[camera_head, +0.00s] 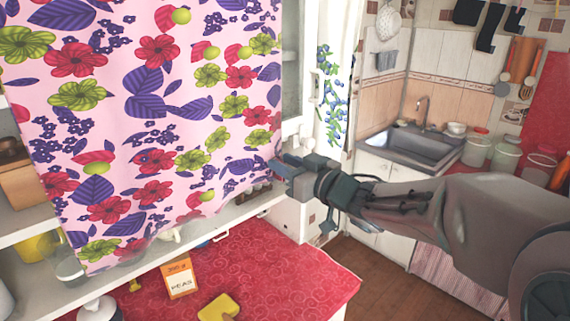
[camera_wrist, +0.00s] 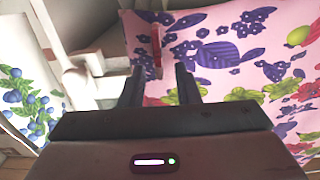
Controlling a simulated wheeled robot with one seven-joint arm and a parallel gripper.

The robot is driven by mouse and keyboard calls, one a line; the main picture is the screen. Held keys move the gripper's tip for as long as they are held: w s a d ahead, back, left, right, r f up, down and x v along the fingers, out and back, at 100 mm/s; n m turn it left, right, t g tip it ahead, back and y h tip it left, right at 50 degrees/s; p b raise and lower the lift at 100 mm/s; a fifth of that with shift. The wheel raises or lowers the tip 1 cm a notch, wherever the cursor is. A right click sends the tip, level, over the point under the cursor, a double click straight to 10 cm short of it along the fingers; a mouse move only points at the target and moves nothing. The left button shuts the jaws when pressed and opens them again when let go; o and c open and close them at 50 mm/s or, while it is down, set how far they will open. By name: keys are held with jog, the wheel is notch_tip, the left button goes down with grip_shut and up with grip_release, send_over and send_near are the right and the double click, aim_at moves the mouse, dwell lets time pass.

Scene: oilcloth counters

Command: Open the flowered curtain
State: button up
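The flowered curtain (camera_head: 150,110), pink with red, purple and green print, hangs over the shelves at the left in the head view. It covers most of the shelf front. My gripper (camera_head: 279,166) is at its right edge, near the lower corner. In the wrist view the curtain (camera_wrist: 230,60) fills the upper right, and my gripper (camera_wrist: 160,82) has its two fingers apart, with the curtain's edge just beyond them. I cannot tell whether a finger touches the cloth.
Below the curtain is a red counter (camera_head: 330,284) with a peas box (camera_head: 180,278) and a yellow item (camera_head: 218,307). A sink (camera_head: 415,146) is behind my arm.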

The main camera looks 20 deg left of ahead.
jog(key=b+v, duration=0.2)
jog(key=v, duration=1.1)
jog(key=shift+s+d, duration=0.15)
jog(key=shift+d, duration=0.05)
jog(key=w+d+f+m+t+h, duration=0.1)
jog(key=d+f+m+t+h, duration=0.15)
jog(key=d+m+h, duration=0.4)
jog(key=w+d+f+m+t+h, duration=0.2)
jog(key=d+f+m+h, duration=0.15)
jog(key=d+h, duration=0.55)
jog(key=s+d+f+m+g, duration=0.1)
jog(key=s+d+f+g, duration=0.1)
jog(key=s+f+g, duration=0.3)
jog(key=s+d+f+g, duration=0.2)
jog(key=s+f+g, duration=0.3)
jog(key=s, duration=0.8)
notch_tip(320, 180, down, 2)
jog(key=shift+s+d+f+m, duration=0.1)
jog(key=shift+s+d+m, duration=0.15)
jog(key=shift+m, duration=0.15)
